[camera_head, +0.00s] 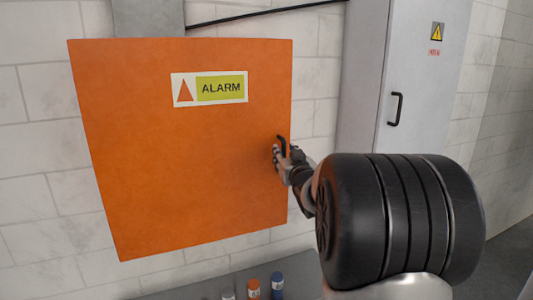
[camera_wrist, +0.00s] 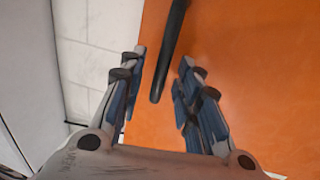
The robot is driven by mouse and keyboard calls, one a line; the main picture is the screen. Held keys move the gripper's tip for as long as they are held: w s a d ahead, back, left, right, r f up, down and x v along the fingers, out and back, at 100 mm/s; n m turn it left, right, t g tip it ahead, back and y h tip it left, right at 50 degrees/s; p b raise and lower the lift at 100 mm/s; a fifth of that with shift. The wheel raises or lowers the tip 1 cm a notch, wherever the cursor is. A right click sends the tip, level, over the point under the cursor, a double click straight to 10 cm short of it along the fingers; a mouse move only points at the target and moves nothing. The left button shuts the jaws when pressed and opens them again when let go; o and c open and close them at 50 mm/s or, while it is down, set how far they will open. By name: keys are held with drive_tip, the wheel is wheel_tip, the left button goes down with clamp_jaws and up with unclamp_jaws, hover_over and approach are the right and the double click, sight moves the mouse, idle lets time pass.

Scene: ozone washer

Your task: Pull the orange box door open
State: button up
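The orange box door (camera_head: 190,160) is a flat panel on the wall with an ALARM label (camera_head: 209,88) near its top. It looks shut. A black handle (camera_head: 282,146) sits near its right edge. In the wrist view the handle (camera_wrist: 170,55) comes down from the top, and its lower end lies between my fingers. The orange door surface (camera_wrist: 255,60) fills the right side of that view. My gripper (camera_head: 280,158) is at the handle; its fingers (camera_wrist: 163,75) are apart on either side of it, with gaps visible. Any contact is unclear.
A grey cabinet (camera_head: 415,70) with a black handle (camera_head: 395,108) and a warning sign stands to the right. Several small bottles, one orange (camera_head: 253,288) and one blue (camera_head: 277,285), stand below the box. A black cable (camera_head: 265,13) runs along the wall above.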

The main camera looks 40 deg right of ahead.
drive_tip(key=shift+x, duration=0.9)
clamp_jaws()
